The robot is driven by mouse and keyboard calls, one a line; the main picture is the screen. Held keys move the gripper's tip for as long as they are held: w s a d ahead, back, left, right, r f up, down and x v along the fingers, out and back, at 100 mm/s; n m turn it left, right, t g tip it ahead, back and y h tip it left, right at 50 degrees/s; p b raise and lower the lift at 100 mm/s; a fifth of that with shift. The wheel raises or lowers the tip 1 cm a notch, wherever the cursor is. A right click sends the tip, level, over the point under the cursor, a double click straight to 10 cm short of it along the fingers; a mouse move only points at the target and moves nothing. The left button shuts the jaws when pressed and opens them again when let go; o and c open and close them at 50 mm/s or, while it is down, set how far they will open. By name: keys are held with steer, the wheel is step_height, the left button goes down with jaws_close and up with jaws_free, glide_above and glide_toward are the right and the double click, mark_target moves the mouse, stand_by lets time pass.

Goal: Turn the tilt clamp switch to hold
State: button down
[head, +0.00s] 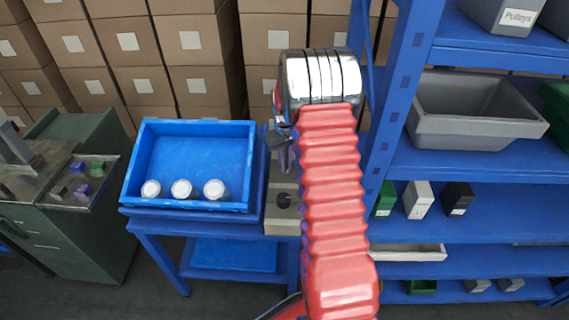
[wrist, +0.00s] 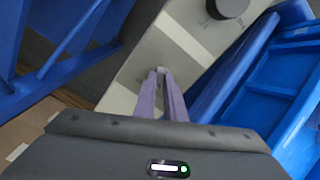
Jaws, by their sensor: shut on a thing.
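A pale grey control panel (head: 283,226) stands between the blue tray and the blue shelf rack; it also shows in the wrist view (wrist: 140,60). My gripper (wrist: 161,76) has its two purple fingers closed together at the tips, over the panel. A small grey piece (wrist: 161,69), which looks like the tilt clamp switch, shows between the fingertips; most of it is hidden, and its setting cannot be read. In the head view my gripper (head: 284,165) points down at the panel beside my red arm. A round black knob (wrist: 228,7) sits apart from the fingers.
A blue tray (head: 190,127) with three white rolls stands left of the panel. A blue shelf rack (head: 400,95) with grey bins rises close to the right of my arm. Stacked cartons (head: 120,45) fill the back. A green cabinet (head: 95,220) stands at the left.

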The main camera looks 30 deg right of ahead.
steer(key=shift+a+m, duration=0.1)
steer(key=shift+m, duration=0.4)
steer(key=m, duration=0.4)
steer(key=shift+m, duration=0.3)
steer(key=m, duration=0.6)
steer(key=shift+w+a, duration=0.1)
steer(key=shift+m, duration=0.3)
steer(key=c, duration=1.8)
jaws_free()
steer(key=shift+r, duration=0.1)
step_height(320, 180, up, 14)
steer(key=shift+f, duration=0.2)
